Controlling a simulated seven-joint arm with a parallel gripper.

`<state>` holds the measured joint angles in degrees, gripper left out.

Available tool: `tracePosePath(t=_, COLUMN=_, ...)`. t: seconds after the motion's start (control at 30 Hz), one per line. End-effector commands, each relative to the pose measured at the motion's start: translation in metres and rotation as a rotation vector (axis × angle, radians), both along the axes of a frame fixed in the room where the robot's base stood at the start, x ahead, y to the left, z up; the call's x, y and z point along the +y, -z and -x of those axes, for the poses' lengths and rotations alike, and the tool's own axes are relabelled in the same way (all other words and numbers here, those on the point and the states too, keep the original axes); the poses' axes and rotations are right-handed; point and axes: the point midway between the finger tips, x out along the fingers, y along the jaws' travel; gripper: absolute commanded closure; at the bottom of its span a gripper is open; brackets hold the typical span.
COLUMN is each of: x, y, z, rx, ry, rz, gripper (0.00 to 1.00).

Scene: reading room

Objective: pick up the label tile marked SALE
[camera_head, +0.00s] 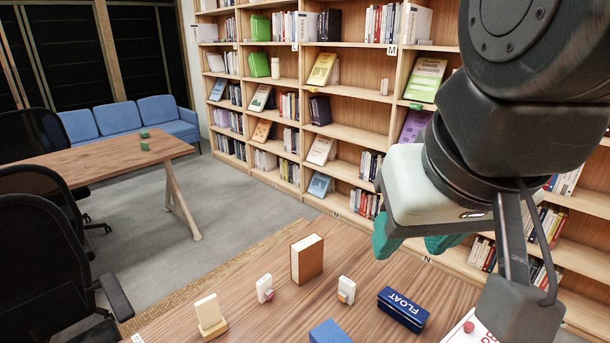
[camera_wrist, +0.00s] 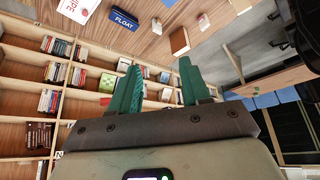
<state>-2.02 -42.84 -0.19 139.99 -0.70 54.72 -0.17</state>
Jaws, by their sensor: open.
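My gripper (camera_head: 412,246) hangs at the right in the head view, above and behind the wooden table. Its two teal fingers are apart with nothing between them, as the wrist view also shows (camera_wrist: 160,64). No word SALE is readable in either view. Two small white upright pieces, a left one (camera_head: 264,288) and a right one (camera_head: 346,288), stand on the table with small pinkish or tan parts in front. A cream tile (camera_head: 207,309) stands in a wooden base at the front left. I cannot tell whether any of these is the SALE tile.
On the wooden table (camera_head: 375,277) stand a brown block (camera_head: 307,258), a dark blue FLOAT case (camera_head: 403,308) and a blue object (camera_head: 330,332) cut off below. A white sheet with red lettering (camera_head: 470,333) lies at right. Bookshelves (camera_head: 345,133) rise behind.

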Motion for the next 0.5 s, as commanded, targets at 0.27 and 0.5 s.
tracePosePath(t=0.27, x=0.000, y=-0.130, z=-0.002, rx=-0.007, ry=0.000, rz=0.000, gripper=0.53)
tracePosePath(t=0.5, x=0.000, y=-0.198, z=-0.001, rx=-0.003, ry=0.000, rz=0.000, gripper=0.53)
